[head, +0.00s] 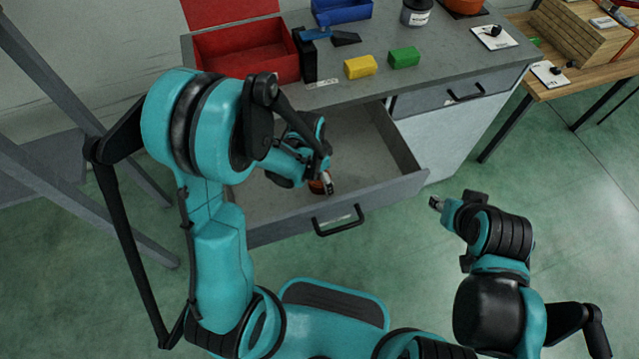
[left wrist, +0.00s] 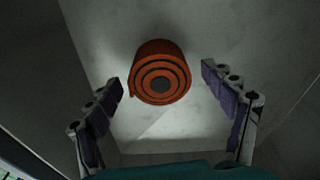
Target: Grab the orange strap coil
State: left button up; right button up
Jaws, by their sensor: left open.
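The orange strap coil (left wrist: 159,75) lies on the grey floor of the open drawer, with its spiral face showing in the left wrist view. In the head view only a bit of the coil (head: 316,187) shows, mostly hidden behind my left gripper (head: 326,182). My left gripper is inside the drawer, just over the coil. In the left wrist view its fingers (left wrist: 170,110) are spread wide, with the coil between and beyond them and clear space on both sides. My right gripper (head: 436,203) is in front of the drawer at the right, away from the coil.
The open drawer (head: 400,186) has walls around the coil and a black handle (head: 338,221) on its front. On the bench top stand a red toolbox (head: 245,50), a yellow block (head: 360,67) and a green block (head: 404,57). The rest of the drawer floor looks empty.

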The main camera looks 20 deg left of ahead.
pick_arm(q)
jog(key=shift+f, duration=0.6)
jog(key=shift+r, duration=0.1)
jog(key=c, duration=1.4)
jog(key=shift+r, duration=0.1)
